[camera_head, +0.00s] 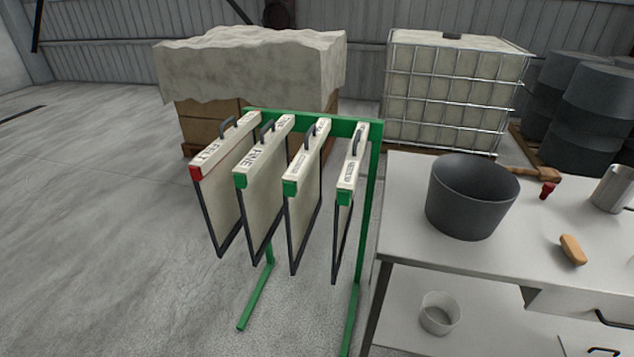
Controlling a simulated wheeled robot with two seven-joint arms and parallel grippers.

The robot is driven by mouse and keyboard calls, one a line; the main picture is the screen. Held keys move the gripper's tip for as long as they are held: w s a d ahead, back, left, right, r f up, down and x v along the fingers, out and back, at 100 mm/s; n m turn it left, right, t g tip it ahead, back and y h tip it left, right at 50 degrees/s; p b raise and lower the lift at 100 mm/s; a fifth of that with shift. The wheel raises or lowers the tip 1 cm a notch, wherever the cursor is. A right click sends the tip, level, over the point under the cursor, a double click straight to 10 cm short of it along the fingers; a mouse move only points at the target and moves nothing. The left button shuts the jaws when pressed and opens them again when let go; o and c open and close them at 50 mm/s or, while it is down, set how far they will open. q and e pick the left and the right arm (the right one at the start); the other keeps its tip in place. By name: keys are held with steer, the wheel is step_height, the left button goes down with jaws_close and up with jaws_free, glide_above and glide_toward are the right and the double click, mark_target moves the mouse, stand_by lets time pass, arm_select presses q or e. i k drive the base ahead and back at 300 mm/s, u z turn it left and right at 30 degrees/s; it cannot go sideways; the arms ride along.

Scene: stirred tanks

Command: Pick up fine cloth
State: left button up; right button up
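Several framed filter cloths hang side by side on a green rack (340,127). Each has a white top bar with a dark handle and a cream sheet in a dark frame. The second from the left, whose bar lettering appears to read FINE, is the fine cloth (264,196); its bar has a green end cap. The leftmost cloth (222,192) has a red end cap. The third cloth (304,197) and the rightmost cloth (345,215) have green caps, and their lettering is too small to read. Neither of my grippers is in view.
A metal table (408,222) stands right of the rack, bearing a dark bucket (470,198), an orange-brown block (573,250) and a metal cup (613,188). Behind are a covered pallet (250,70), a caged tank (455,95) and dark drums (590,105). Floor at left is clear.

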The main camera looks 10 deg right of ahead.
mark_target(260, 203)
steer(key=z, duration=0.55)
steer(key=i, duration=0.7)
